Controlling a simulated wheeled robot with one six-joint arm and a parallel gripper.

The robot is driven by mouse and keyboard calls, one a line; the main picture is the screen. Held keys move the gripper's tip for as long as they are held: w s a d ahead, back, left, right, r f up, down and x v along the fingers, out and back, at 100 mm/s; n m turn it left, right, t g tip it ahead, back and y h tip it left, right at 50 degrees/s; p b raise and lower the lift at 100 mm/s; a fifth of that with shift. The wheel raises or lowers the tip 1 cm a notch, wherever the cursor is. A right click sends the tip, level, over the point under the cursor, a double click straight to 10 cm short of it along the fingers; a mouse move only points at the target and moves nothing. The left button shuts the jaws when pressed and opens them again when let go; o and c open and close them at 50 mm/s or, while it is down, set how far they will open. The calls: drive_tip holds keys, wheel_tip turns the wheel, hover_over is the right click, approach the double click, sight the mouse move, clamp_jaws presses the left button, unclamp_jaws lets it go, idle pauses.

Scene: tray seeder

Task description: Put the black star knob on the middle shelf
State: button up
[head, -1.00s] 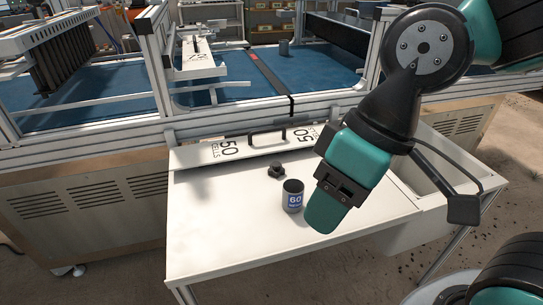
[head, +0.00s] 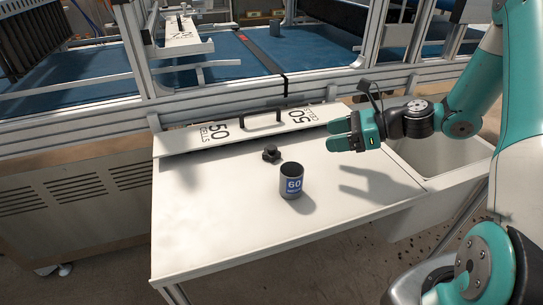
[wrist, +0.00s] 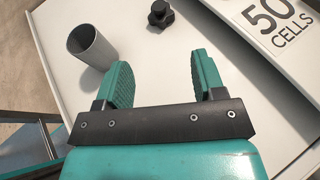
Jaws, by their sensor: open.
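The black star knob (head: 271,155) lies on the white tabletop, just in front of the "50 CELLS" plate and behind the grey cup. It also shows in the wrist view (wrist: 160,15) near the top edge, beyond the fingertips. My gripper (head: 333,135) is open and empty above the table, to the right of the knob and apart from it. In the wrist view both teal fingers (wrist: 162,68) stand wide with only tabletop between them. I cannot make out a middle shelf in these views.
The white "50 CELLS" plate (head: 180,139) with a black handle lies along the table's back. A white basin (head: 440,158) adjoins the table's right side. The table's left and front are clear.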

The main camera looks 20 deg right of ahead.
sight(273, 147)
drive_tip(key=b+x, duration=0.3)
drive_tip(key=x, duration=1.4)
drive_tip(key=shift+s+f+b, duration=0.1)
drive_tip(key=shift+b, duration=0.25)
drive_tip(key=shift+d, duration=0.1)
drive_tip(key=shift+c, duration=0.2)
drive_tip(key=c, duration=0.7)
